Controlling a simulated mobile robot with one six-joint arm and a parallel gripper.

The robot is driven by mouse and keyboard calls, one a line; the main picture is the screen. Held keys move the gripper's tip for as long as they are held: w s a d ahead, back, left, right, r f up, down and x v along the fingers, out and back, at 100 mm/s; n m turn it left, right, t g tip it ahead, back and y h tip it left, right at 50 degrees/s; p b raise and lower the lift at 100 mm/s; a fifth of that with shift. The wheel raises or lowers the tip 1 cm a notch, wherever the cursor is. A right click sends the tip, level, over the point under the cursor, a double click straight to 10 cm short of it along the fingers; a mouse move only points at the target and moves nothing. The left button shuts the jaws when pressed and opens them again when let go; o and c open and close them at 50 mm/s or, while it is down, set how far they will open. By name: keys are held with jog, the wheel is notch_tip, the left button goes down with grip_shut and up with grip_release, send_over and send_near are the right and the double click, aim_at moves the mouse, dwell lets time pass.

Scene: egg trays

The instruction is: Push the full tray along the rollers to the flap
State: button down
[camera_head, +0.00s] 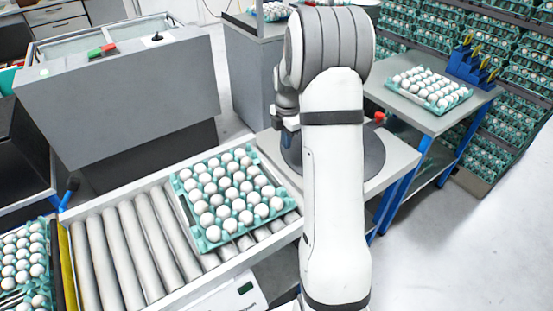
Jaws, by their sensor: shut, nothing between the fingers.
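The full tray (206,245) is a teal egg tray with white eggs filling its visible cups. It lies flat on the right part of the roller track (125,255). An upright yellow strip (68,270) stands across the left end of the rollers; it may be the flap. My gripper (289,139) shows only in small part, beside my white arm, just beyond the tray's back right corner. It is shut and holds nothing. My arm hides much of it, and I cannot tell whether it touches the tray.
Bare rollers lie between the tray and the yellow strip. Another egg tray (28,292) sits beyond the strip at the left. A grey machine (130,95) stands behind the rollers. A side table (400,108) with an egg tray and blue holder (468,68) is at right.

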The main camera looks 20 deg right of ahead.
notch_tip(320, 180, down, 9)
jog(key=shift+f, duration=0.2)
jog(key=a, duration=0.2)
jog(key=a+p, duration=0.1)
jog(key=shift+s+f, duration=0.15)
jog(key=shift+s, duration=0.1)
jog(key=shift+s+a+f, duration=0.1)
jog(key=shift+a, duration=0.4)
